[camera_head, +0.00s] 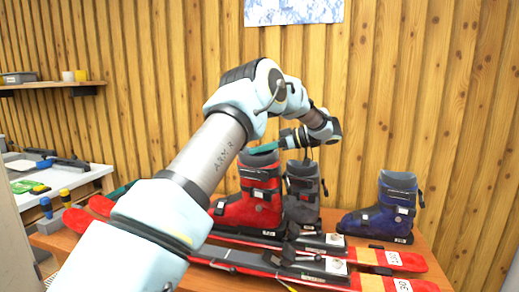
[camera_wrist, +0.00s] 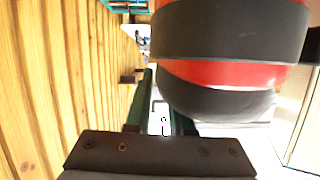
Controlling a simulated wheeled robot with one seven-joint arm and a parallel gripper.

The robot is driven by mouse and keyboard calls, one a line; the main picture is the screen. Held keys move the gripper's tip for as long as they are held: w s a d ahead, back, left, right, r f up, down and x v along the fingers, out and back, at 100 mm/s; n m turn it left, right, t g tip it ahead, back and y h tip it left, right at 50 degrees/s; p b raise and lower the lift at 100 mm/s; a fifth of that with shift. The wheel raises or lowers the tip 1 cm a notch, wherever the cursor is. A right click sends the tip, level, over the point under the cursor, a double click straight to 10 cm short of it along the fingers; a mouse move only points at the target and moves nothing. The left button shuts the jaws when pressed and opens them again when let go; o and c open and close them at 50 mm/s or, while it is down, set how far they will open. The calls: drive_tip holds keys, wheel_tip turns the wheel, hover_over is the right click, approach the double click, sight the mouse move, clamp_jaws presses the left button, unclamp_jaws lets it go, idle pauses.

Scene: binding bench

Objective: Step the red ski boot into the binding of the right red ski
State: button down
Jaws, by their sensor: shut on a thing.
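The red ski boot (camera_head: 262,211) stands upright in the head view, toe to the left, with its sole at or just above the far red ski; contact is unclear. My gripper (camera_head: 264,148) is shut on the top of its cuff. In the wrist view the boot's black-and-red cuff (camera_wrist: 225,72) fills the upper right, beside my teal fingers (camera_wrist: 160,115). Two red skis lie side by side: a far one (camera_head: 365,256) and a near one (camera_head: 340,280). Dark binding parts (camera_head: 290,256) show on the near ski. My arm hides part of both skis. I cannot tell which is the right ski.
A grey boot (camera_head: 303,190) stands close behind and right of the red boot. A blue boot (camera_head: 384,212) stands farther right on the wooden bench (camera_head: 432,268). A wood-slat wall is close behind. A side table (camera_head: 75,181) with tools is at left.

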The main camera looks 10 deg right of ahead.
drive_tip(key=shift+f, duration=0.7)
drive_tip(key=shift+r, duration=0.1)
drive_tip(key=c, duration=1.1)
unclamp_jaws()
drive_tip(key=shift+c, duration=0.2)
drive_tip(key=o, duration=0.4)
drive_tip(key=shift+o, duration=0.9)
drive_tip(key=shift+f, duration=0.2)
drive_tip(key=o, duration=0.3)
drive_tip(key=shift+r, duration=0.1)
drive_tip(key=shift+o, duration=0.2)
drive_tip(key=shift+r, duration=0.1)
